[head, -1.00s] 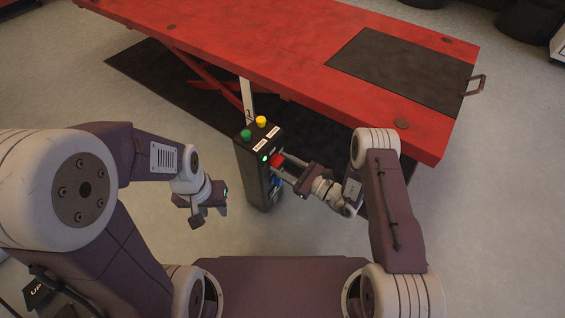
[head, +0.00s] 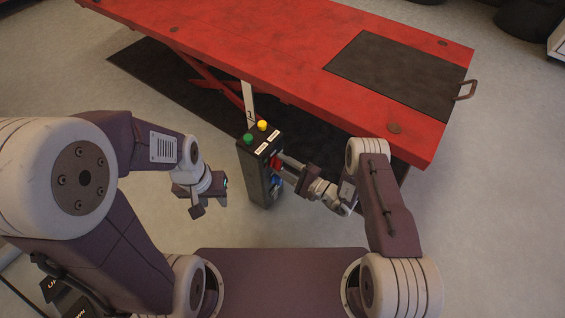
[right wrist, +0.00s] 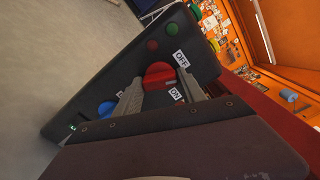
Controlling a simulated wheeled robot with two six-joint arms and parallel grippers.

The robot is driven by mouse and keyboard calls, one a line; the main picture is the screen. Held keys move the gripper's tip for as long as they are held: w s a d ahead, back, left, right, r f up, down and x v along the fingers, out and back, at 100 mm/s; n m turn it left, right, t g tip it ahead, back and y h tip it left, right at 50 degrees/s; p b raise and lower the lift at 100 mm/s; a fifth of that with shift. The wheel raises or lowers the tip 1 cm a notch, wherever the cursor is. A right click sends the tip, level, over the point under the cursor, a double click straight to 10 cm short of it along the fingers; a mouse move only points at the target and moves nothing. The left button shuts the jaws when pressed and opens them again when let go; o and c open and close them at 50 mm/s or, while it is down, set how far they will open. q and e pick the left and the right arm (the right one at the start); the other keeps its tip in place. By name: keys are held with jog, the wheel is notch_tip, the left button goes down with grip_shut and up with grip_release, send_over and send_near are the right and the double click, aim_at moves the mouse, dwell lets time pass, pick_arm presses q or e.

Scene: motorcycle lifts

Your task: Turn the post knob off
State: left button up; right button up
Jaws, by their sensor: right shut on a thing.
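The dark control post (head: 250,165) stands in front of the red lift. Its red post knob (right wrist: 158,74) shows in the right wrist view between an OFF label (right wrist: 181,60) and an ON label (right wrist: 176,94). My right gripper (head: 278,164) reaches the post from the right and is shut on the red knob, with one finger on each side of it in the wrist view (right wrist: 158,88). I cannot tell where the knob points. A small round red lamp (right wrist: 152,45) sits near the knob. My left gripper (head: 198,204) hangs left of the post, apart from it; its jaw opening is unclear.
Green (head: 248,140) and yellow (head: 262,126) buttons are on the post's top. A blue knob (right wrist: 106,109) sits beside the red knob. The red lift table (head: 270,60) spans the area behind the post. Floor left of the post is clear.

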jog(key=n+p, duration=0.2)
jog(key=n, duration=0.2)
jog(key=shift+n, duration=0.4)
dwell(0.4)
jog(key=o, duration=1.4)
jog(key=shift+c, duration=0.2)
jog(key=shift+p, duration=0.3)
jog(key=shift+s+d, duration=0.2)
jog(key=shift+d, duration=0.15)
jog(key=p+v, duration=0.4)
jog(key=v, duration=0.4)
jog(key=shift+s+d, duration=0.1)
jog(key=shift+s, duration=0.05)
